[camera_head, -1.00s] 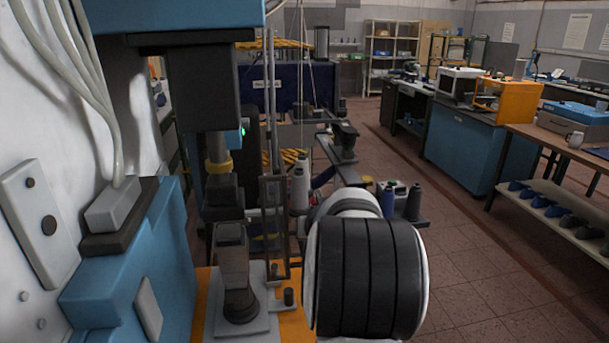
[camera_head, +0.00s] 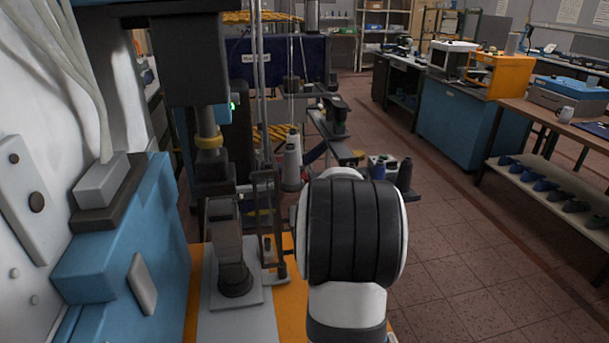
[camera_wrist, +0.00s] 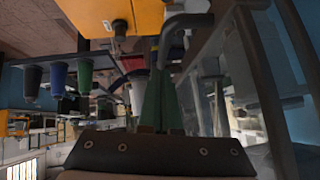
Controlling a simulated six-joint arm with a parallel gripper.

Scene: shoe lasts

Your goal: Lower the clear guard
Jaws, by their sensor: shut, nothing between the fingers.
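The clear guard (camera_wrist: 222,72) is a see-through panel in a dark frame, on the right in the wrist view. A dark curved bar shows beside it near the top. In the head view the guard (camera_head: 278,215) appears as a narrow, upright dark frame beside the press, left of my arm. My gripper (camera_wrist: 160,82) shows in the wrist view as two green fingers close together, shut and empty, left of the guard. I cannot tell whether they touch it. In the head view my arm's dark, ribbed wrist hides the gripper.
The press has a dark ram above a dark post (camera_head: 233,245) on a grey plate. Thread cones (camera_head: 292,165) stand behind it. An orange block (camera_wrist: 110,15) is above the fingers in the wrist view. Open floor lies to the right, before a blue bench (camera_head: 470,125).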

